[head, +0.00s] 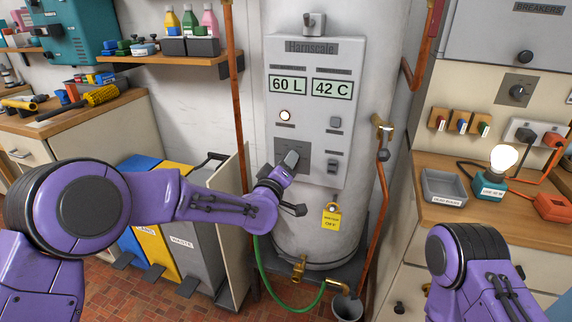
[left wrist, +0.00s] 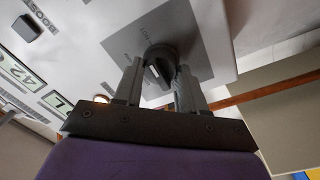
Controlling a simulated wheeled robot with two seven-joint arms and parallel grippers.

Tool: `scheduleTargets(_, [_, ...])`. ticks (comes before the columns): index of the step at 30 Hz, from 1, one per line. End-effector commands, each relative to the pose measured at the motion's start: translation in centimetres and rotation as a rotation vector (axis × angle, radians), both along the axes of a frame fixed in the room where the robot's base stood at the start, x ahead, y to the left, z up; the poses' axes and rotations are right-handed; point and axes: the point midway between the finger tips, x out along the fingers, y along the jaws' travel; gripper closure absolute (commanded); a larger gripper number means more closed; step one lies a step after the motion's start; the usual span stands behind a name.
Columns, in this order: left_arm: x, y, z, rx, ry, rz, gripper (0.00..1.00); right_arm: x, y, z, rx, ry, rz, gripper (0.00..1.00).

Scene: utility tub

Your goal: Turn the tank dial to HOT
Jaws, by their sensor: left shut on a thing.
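The tank (head: 310,225) is a white cylinder with a grey Harnscale control panel (head: 316,60) on its front. Displays on it read 60 L and 42 C. My right gripper is out of view.
A lit round lamp (head: 285,115) and switches are on the panel. A yellow tag (head: 331,220) hangs below it. Copper pipes (head: 237,100) flank the tank. A counter with a grey tray (head: 444,186) and a lit bulb (head: 503,157) stands right; bins (head: 181,242) stand left.

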Motion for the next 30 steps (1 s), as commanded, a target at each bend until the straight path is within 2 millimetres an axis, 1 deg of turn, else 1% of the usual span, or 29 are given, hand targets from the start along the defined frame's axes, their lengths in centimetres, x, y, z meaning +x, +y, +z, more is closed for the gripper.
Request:
scheduleTargets(15, [-0.04,-0.02,-0.14,0.021,-0.003,-0.001,0.90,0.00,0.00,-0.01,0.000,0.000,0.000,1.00])
scheduleTargets(16, [-0.04,-0.02,-0.14,0.021,-0.003,-0.001,0.56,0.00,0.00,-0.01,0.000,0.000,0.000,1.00])
scheduleTargets(17, [-0.04,-0.02,-0.14,0.021,-0.003,-0.001,0.47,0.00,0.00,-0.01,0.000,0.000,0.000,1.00])
scheduleTargets(18, [-0.04,-0.02,-0.14,0.021,-0.004,0.000,0.34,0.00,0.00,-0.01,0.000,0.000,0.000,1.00])
scheduleTargets(26, [-0.03,0.00,-0.06,0.020,-0.005,0.000,0.34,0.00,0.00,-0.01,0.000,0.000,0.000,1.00])
scheduleTargets(29, [-0.51,0.17,-0.12,0.020,-0.004,-0.001,0.34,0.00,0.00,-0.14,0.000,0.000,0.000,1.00])
scheduleTargets(30, [-0.99,0.34,-0.14,0.021,-0.004,-0.001,0.34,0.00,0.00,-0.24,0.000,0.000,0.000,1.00])
